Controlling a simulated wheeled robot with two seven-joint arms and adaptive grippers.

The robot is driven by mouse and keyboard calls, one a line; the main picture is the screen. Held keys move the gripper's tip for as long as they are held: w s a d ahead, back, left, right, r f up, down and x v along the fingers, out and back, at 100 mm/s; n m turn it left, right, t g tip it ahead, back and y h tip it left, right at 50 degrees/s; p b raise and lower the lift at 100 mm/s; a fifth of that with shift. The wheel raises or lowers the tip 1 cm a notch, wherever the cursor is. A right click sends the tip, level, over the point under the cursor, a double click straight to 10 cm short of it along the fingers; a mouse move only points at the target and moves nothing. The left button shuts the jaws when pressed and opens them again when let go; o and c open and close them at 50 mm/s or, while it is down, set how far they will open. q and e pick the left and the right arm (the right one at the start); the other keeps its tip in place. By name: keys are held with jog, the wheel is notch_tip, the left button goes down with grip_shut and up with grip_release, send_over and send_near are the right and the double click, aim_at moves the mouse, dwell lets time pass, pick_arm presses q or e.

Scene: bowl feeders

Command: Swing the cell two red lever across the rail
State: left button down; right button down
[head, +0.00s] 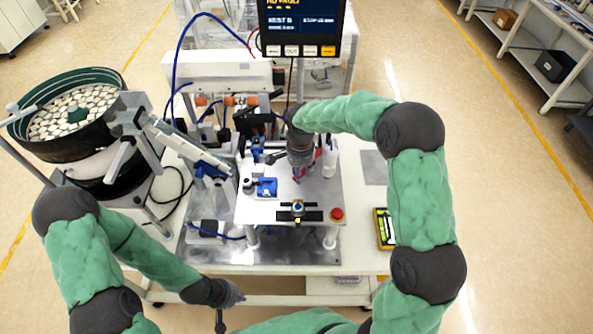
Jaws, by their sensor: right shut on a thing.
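The red lever (297,172) shows as small red parts under my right gripper, at the back of the pale fixture plate (322,196). My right gripper (300,170) comes down over it from above and is shut on it; the fingers and wrist hide most of the lever and the rail. I cannot tell the lever's angle. My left gripper (228,300) hangs low at the front edge of the bench, away from the fixture; its fingers are too dark and small to tell open from shut.
A bowl feeder (62,154) with pale discs stands at left, its track running towards the fixture. A display (300,22) stands behind. A yellow-edged device (384,229) lies at right.

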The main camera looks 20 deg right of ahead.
jog(key=shift+s+d+n, duration=0.35)
jog(key=shift+d+n, duration=0.05)
jog(key=shift+n, duration=0.5)
jog(key=shift+s+d+n, duration=0.3)
jog(key=shift+d+n, duration=0.05)
jog(key=shift+n, duration=0.55)
jog(key=c, duration=0.9)
grip_release()
notch_tip(320, 180, up, 12)
